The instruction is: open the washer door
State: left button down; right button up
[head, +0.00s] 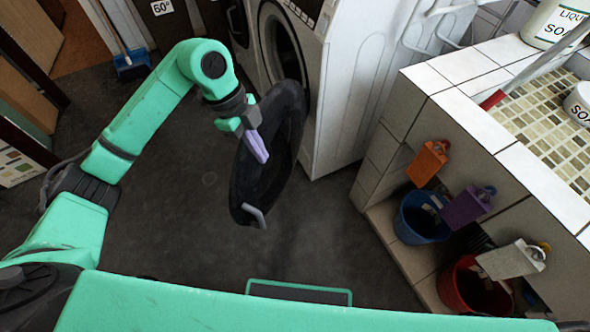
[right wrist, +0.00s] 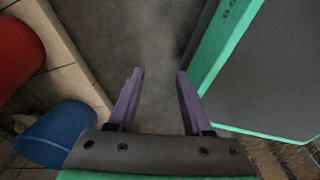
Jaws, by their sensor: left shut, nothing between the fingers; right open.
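The washer (head: 345,75) is a white front-loader at the top middle of the head view, tilted in the picture. Its round dark door (head: 285,125) stands swung out from the drum opening (head: 281,45). A light curved handle (head: 255,215) shows at the door's lower edge. My left gripper (head: 258,148) has purple fingers, shut and empty, in front of the door's left side in the picture; I cannot tell whether they touch it. In the right wrist view my right gripper (right wrist: 158,80) is open, with bare floor between its purple fingers.
A tiled counter (head: 465,100) stands at the right, with a blue bucket (head: 420,217) and a red bucket (head: 468,290) in its lower shelf. Both buckets also show in the right wrist view. A broom and blue dustpan (head: 132,64) stand at the back left. The middle floor is clear.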

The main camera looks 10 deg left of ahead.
aim_at(257, 171)
pick_arm(q)
jog(key=f, duration=0.6)
jog(key=a+f, duration=0.1)
jog(key=f, duration=0.2)
jog(key=shift+w+a+f, duration=0.1)
jog(key=shift+f, duration=0.1)
jog(key=shift+w+a, duration=0.1)
jog(key=shift+a, duration=0.35)
pick_arm(e)
jog(key=shift+w+a+r, duration=0.15)
jog(key=shift+w+a, duration=0.1)
jog(key=shift+a, duration=0.2)
jog(key=shift+w+a+r, duration=0.15)
jog(key=shift+w+a, duration=0.05)
jog(key=shift+a, duration=0.2)
